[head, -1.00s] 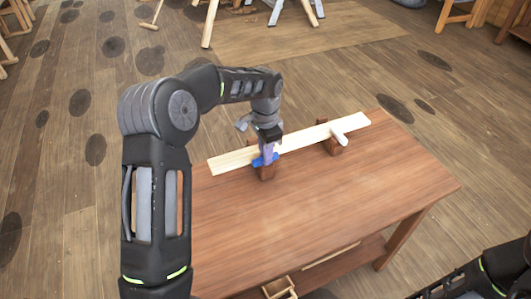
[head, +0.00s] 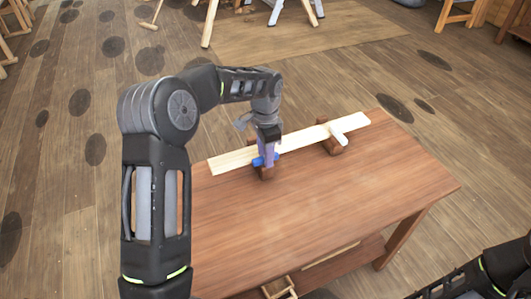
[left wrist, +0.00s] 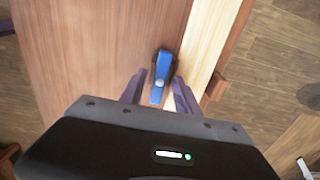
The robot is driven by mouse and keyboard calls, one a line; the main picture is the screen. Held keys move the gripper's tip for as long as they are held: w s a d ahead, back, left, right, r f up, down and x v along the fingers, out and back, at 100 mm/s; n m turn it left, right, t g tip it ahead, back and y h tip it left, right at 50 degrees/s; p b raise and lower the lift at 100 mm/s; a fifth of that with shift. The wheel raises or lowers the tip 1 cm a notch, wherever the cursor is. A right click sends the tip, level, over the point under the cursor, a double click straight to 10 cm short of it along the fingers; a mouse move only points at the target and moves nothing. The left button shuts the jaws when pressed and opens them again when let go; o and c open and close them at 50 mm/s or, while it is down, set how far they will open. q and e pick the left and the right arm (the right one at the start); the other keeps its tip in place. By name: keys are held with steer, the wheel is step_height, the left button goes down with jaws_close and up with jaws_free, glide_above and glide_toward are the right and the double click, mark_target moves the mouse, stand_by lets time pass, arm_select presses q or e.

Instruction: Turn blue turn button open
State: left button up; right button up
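The blue turn button (head: 257,161) sits on a brown block at the front edge of the pale plank, near the plank's left end. In the left wrist view the blue button (left wrist: 158,93) lies roughly along the plank's edge. My left gripper (head: 267,163) points down at it. In the left wrist view its two purple fingers (left wrist: 160,82) are apart, one on each side of the button. Whether they touch it is hard to tell. The fingers hide part of the button in the head view. Only part of my right arm shows at the lower right; its gripper is not clearly visible.
The pale plank (head: 305,136) lies along the back of the brown wooden table (head: 330,195). A white turn button (head: 339,138) on a second brown block (head: 333,148) points across the plank. The table's front and right are clear. A small wooden box (head: 279,288) is below the front edge.

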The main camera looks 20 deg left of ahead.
arm_select(q)
steer(key=shift+r, duration=0.1)
step_height(320, 180, up, 8)
steer(key=shift+f+b, duration=0.2)
steer(key=shift+b, duration=0.1)
stand_by(0.6)
